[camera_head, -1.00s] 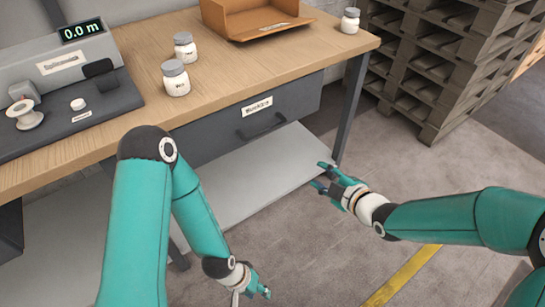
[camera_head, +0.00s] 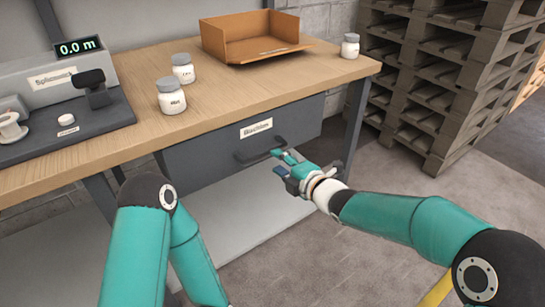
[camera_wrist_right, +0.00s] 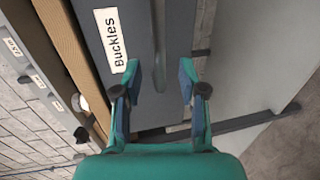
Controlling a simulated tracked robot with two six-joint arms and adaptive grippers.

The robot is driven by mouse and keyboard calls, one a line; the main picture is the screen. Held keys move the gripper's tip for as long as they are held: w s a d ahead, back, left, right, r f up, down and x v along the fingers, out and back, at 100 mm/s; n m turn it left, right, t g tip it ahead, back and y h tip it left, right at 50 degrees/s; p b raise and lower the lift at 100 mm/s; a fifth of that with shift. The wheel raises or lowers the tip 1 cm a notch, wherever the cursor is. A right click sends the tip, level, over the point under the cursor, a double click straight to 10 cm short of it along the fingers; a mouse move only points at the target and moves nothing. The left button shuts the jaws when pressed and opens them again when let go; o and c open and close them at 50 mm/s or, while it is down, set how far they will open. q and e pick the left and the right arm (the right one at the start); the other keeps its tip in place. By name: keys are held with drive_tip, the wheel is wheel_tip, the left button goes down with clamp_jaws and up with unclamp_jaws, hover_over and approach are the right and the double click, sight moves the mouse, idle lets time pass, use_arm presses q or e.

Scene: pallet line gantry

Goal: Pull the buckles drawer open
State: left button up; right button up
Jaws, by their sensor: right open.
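The buckles drawer (camera_head: 215,152) is a dark grey front under the wooden bench top, and it looks shut. Its white label reads "Buckles" in the right wrist view (camera_wrist_right: 111,40). Its dark bar handle (camera_head: 250,153) sits below the label. My right gripper (camera_head: 281,163) is open at the right end of the handle. In the right wrist view, the handle (camera_wrist_right: 159,62) lies between the two spread fingertips; I cannot tell whether they touch it. My left arm shows at the lower left, but its gripper is out of view.
The bench top (camera_head: 225,105) carries white jars (camera_head: 171,97), an orange-brown open box (camera_head: 240,52) and a grey device with a display (camera_head: 80,46). A pale lower shelf (camera_head: 235,215) lies under the drawer. Stacked pallets (camera_head: 440,75) stand at the right.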

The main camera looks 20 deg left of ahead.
sight(268, 155)
drive_tip(key=x, duration=0.6)
drive_tip(key=shift+w+a, duration=0.15)
drive_tip(key=shift+a, duration=0.05)
clamp_jaws()
